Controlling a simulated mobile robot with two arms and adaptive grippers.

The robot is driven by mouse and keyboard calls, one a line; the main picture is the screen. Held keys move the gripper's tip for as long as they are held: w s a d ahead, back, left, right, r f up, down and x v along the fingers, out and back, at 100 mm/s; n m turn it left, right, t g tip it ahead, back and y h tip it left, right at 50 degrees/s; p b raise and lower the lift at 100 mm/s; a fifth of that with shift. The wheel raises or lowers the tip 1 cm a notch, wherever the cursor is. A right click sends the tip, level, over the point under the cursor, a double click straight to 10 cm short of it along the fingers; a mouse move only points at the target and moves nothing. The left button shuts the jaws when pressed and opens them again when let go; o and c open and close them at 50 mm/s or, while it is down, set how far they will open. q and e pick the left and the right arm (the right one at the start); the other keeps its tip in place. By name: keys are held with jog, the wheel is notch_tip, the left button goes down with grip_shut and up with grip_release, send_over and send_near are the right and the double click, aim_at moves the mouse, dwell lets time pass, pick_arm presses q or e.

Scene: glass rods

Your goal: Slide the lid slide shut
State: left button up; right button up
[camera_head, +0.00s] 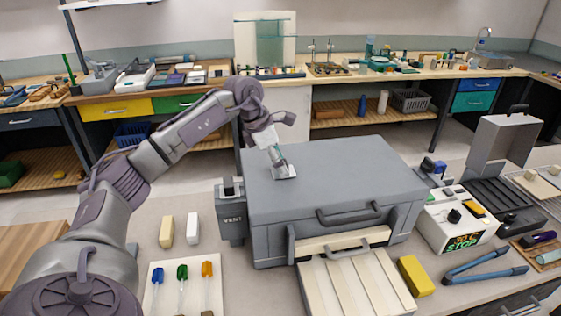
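A large grey box with a closed grey lid (340,165) stands in the middle of the bench, with a dark handle (348,214) at its front. A small light metal piece (284,173) sits on the lid's left part; it looks like the lid slide, but how far open it is cannot be told. My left gripper (277,157) reaches down from above right at this piece, touching or nearly touching it. The fingers are small and overlap the piece, so their opening is unclear. My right gripper is not in view.
A grey holder marked VENT (231,212) is at the box's left side. A cream slatted tray (355,284) extends from the front. A yellow block (416,276), blue-handled tongs (486,268) and a white STOP unit (457,222) lie right. Screwdrivers on a white board (182,288) lie front left.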

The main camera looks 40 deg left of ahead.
pick_arm(q)
jog(key=shift+d, duration=0.1)
jog(key=shift+r, duration=0.2)
jog(key=v, duration=1.1)
jog(key=shift+s+a+r, duration=0.15)
jog(key=shift+a+r, duration=0.1)
jog(key=shift+f, duration=0.1)
